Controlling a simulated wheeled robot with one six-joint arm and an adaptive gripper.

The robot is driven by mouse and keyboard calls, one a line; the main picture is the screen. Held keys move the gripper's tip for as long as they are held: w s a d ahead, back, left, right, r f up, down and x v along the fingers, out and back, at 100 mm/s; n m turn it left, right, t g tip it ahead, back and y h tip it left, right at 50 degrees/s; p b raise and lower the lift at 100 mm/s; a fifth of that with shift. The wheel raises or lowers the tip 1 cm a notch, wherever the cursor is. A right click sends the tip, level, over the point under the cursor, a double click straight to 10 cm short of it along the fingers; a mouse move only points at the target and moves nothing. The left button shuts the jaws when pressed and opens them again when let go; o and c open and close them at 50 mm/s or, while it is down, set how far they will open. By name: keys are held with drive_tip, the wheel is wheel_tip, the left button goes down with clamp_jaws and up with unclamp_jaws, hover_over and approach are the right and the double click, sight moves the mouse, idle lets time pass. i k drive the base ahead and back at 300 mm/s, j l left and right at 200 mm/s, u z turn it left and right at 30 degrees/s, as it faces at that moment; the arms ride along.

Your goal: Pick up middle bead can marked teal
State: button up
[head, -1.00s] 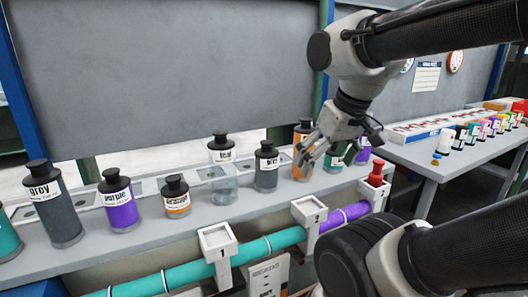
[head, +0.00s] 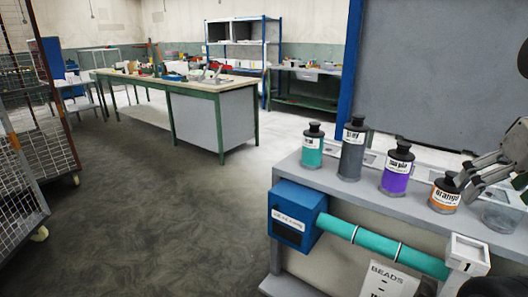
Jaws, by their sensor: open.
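A teal can (head: 312,147) with a black cap and white label stands at the left end of the bench shelf (head: 335,180). Its size is between the taller grey can (head: 352,150) and the short orange can (head: 445,193). A purple can (head: 396,170) stands between grey and orange. My gripper (head: 468,182) is at the right edge, partly cut off, its fingers open and empty, beside the orange can's cap in the picture; I cannot tell whether they touch. It is well right of the teal can. Any cans farther right are out of view.
A clear container (head: 500,218) is at the right edge, below my gripper. A blue box (head: 297,215) and a teal tube (head: 375,241) run along the bench front. Open floor lies left, with a workbench (head: 185,90) behind and wire cages (head: 25,150) at far left.

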sight(314, 139)
drive_tip(key=u, duration=0.25)
drive_tip(key=i+j+z, duration=0.35)
drive_tip(key=j, duration=0.3)
drive_tip(key=i+j+z, duration=0.2)
drive_tip(key=j, duration=0.2)
drive_tip(key=i+j+z, duration=0.2)
drive_tip(key=j, duration=0.2)
drive_tip(key=i+j+z, duration=0.15)
drive_tip(key=j, duration=0.3)
